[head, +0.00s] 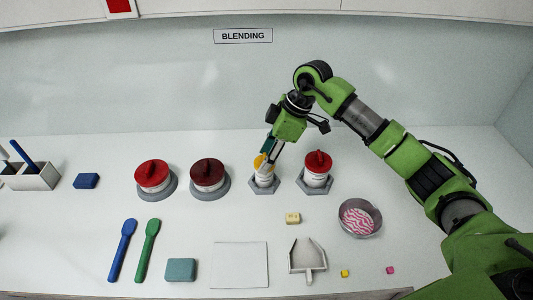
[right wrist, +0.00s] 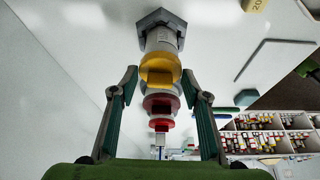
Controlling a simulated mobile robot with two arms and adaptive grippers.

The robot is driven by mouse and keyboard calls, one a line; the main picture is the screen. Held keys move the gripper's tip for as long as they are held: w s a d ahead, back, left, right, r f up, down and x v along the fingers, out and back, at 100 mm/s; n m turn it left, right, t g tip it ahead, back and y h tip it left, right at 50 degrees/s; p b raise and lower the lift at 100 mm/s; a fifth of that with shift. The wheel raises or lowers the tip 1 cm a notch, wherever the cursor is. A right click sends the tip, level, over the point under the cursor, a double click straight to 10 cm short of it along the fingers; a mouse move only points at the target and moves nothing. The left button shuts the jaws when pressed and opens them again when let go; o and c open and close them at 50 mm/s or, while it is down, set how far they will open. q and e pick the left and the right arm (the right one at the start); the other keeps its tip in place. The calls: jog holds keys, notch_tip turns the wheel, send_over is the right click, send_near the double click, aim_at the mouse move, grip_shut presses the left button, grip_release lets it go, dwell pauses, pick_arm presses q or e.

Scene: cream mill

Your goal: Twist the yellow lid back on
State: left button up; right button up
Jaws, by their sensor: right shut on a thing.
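The yellow lid (head: 261,162) sits at the top of a white jar (head: 264,180), and the jar stands in a grey hexagonal holder (head: 264,190). My right gripper (head: 268,151) comes down from above and is shut on the yellow lid. In the right wrist view the lid (right wrist: 160,66) shows between my two right fingers (right wrist: 163,92), with the white jar (right wrist: 165,40) beyond it. I cannot tell how tightly the lid sits on the jar. My left gripper is not in view.
A red-lidded jar (head: 317,165) stands close on the right in its own holder. Two red-lidded jars (head: 152,174) (head: 208,173) stand to the left. A yellow block (head: 293,218), a round bowl (head: 360,217) and a scoop (head: 307,256) lie in front.

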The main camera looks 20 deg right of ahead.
jog(key=shift+a+p, duration=0.1)
jog(key=shift+p, duration=0.45)
dwell(1.1)
jog(key=shift+f, duration=0.4)
dwell(1.6)
jog(key=shift+f+p, duration=0.3)
jog(key=shift+p, duration=0.25)
dwell(1.0)
jog(key=shift+s+r+m+p, duration=0.1)
jog(key=shift+s+m+p, duration=0.05)
jog(key=shift+m+p, duration=0.45)
jog(key=shift+m+t+h+p, duration=0.4)
jog(key=shift+m+t+p, duration=0.2)
jog(key=shift+m+p, duration=1.4)
jog(key=shift+p, duration=0.55)
jog(key=shift+f, duration=0.2)
